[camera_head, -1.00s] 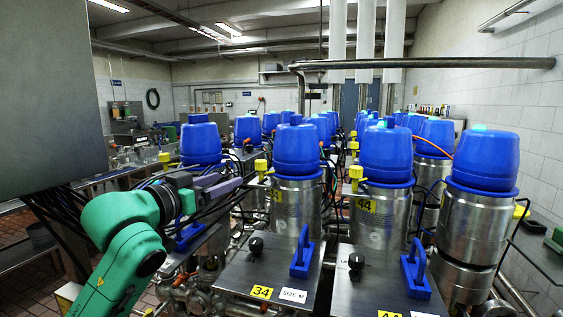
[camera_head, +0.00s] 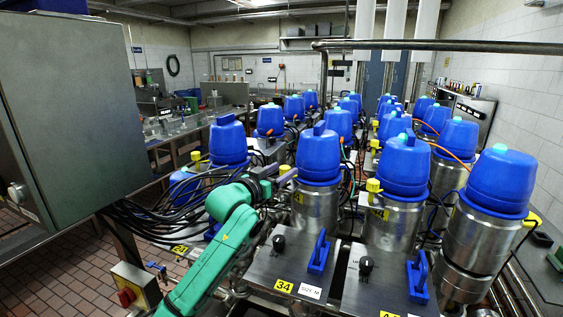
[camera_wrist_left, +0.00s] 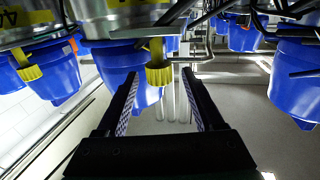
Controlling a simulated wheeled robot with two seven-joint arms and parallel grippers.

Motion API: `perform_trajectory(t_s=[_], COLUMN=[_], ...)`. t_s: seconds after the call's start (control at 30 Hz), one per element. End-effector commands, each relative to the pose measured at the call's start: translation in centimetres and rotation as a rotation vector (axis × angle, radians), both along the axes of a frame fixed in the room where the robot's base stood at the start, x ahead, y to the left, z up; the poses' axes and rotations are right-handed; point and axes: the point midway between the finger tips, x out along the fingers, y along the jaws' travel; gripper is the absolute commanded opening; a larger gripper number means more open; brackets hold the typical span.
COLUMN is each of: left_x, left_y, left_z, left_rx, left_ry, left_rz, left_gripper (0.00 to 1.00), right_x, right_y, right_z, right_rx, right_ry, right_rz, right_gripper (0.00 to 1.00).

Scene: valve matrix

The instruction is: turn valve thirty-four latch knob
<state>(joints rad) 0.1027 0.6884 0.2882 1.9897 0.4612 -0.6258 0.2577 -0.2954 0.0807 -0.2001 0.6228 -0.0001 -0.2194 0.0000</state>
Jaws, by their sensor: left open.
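Valve 34 is a steel cylinder (camera_head: 316,208) with a blue cap (camera_head: 318,155). The steel plate in front of it carries a yellow "34" label (camera_head: 284,286), a black knob (camera_head: 278,242) and a blue handle (camera_head: 320,252). A yellow knob (camera_head: 284,170) shows on the left side of this valve. My left gripper (camera_head: 281,179) is open beside that yellow knob. In the left wrist view, a yellow ribbed knob (camera_wrist_left: 159,75) lies between the tips of the open fingers (camera_wrist_left: 161,85); contact cannot be told. My right gripper is out of view.
Valve 44 (camera_head: 392,222) stands just to the right, with its own yellow knob (camera_head: 373,186). More blue-capped valves crowd behind. Black cables (camera_head: 170,210) hang around my left arm. A grey cabinet (camera_head: 75,120) stands at the left, above open tiled floor.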

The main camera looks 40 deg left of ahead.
Motion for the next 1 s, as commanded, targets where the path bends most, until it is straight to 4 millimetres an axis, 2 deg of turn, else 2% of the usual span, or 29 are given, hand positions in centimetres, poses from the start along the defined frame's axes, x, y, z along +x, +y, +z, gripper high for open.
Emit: perform_trajectory(t_s=[0.23,0.27,0.3,0.43,0.77,1.0], left_x=[0.29,0.28,0.28,0.26,0.26,0.33], left_y=[0.03,0.03,0.04,0.04,-0.02,-0.28], left_z=[-0.09,-0.09,-0.09,-0.08,-0.09,-0.17], left_rx=[0.001,0.001,0.001,0.001,-0.001,-0.006], left_ry=[-0.001,0.0,0.0,0.0,-0.001,-0.003], left_rz=[0.0,0.0,0.0,0.0,0.024,0.127], left_gripper=[0.69,0.65,0.5,0.0,0.0,0.0], right_x=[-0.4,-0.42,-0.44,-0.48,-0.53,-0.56], right_y=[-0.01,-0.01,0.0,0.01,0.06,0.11], right_z=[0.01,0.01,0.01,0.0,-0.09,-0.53], right_rx=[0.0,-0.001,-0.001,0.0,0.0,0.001], right_ry=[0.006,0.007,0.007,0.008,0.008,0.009], right_rz=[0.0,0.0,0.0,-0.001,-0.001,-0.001], right_gripper=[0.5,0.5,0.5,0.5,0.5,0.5])
